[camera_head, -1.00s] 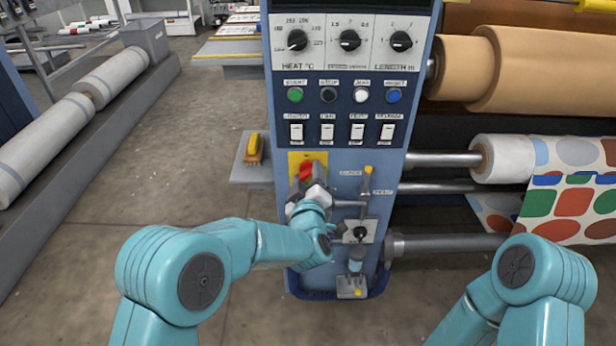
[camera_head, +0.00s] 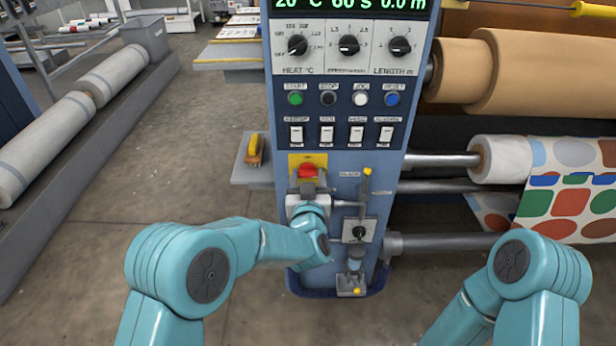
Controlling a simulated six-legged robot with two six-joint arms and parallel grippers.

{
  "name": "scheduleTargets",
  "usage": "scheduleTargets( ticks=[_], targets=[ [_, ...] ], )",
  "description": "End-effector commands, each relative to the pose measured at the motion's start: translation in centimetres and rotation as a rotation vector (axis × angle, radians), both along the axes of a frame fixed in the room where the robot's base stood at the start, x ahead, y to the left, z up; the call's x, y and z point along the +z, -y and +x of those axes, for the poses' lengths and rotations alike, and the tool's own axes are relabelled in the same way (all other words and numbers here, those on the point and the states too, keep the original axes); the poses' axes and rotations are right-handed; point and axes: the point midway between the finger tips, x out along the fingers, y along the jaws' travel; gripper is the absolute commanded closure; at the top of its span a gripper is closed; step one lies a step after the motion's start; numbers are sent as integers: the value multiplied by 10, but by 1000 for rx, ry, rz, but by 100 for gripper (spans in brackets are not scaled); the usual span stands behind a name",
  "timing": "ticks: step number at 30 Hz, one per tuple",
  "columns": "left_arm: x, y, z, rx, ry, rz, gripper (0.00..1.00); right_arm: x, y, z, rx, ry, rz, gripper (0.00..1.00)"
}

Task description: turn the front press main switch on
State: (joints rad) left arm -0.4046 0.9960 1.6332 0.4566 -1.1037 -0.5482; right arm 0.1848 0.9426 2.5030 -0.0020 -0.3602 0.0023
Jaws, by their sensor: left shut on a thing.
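The front press main switch (camera_head: 307,171) is a red rotary knob on a yellow plate (camera_head: 294,160), low on the left of the blue press panel (camera_head: 345,185). My left gripper (camera_head: 308,187) reaches it from below and is shut on the red knob. Its fingers and wrist hide the lower part of the knob and plate. The display (camera_head: 350,4) at the top of the panel is lit with green figures reading 20 °C, 60 s and 0.0 m. My right arm shows at the lower right, but its gripper is out of view.
Rotary dials (camera_head: 348,46), coloured buttons (camera_head: 361,98) and white rocker switches (camera_head: 356,133) sit above. A lever (camera_head: 366,190) and small black knob (camera_head: 359,232) are close to my left wrist's right. A side shelf (camera_head: 252,176) juts out left. Rollers (camera_head: 500,158) fill the right.

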Motion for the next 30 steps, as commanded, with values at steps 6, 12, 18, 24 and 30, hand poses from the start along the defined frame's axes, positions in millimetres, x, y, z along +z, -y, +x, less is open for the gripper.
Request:
scheduleTargets(
  ticks=[6,12,18,24,30],
  targets=[
    [-1,0,0,0,-2,33,75,1,0,0,1,-1,0,57],
    [-1,0,0,0,-2,38,75,1,0,0,1,-1,0,57],
    [-1,0,0,0,-2,38,75,1,0,0,1,-1,0,57],
    [-1,0,0,0,-1,37,19,1,0,0,0,-1,0,57],
    [0,0,-1,0,-1,36,19,2,0,0,1,-1,0,57]
  ],
)
